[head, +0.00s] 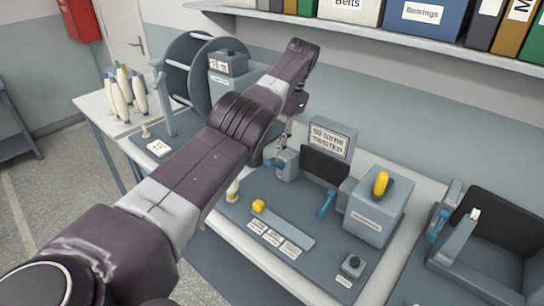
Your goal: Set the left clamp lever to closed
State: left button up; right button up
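The left clamp (289,168) is a grey block at the left end of a dark plate, on the grey fixture base. Its blue lever (271,163) sticks out to the left. The right clamp's blue lever (326,203) hangs downward at the plate's right end. My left arm crosses the view from the lower left, and my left gripper (285,142) points down just above the left clamp and its lever. The fingers are small and partly hidden, so contact and opening cannot be told. My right gripper is not in view.
A yellow knob (258,206) sits on a labelled slide on the base. A grey box with a yellow switch (380,184) stands right of the clamps. A sign (331,140) stands behind. Bobbins (123,92) stand at the far left. A shelf (400,38) overhangs the back.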

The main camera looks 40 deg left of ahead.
pick_arm(q)
jog(key=shift+r, duration=1.15)
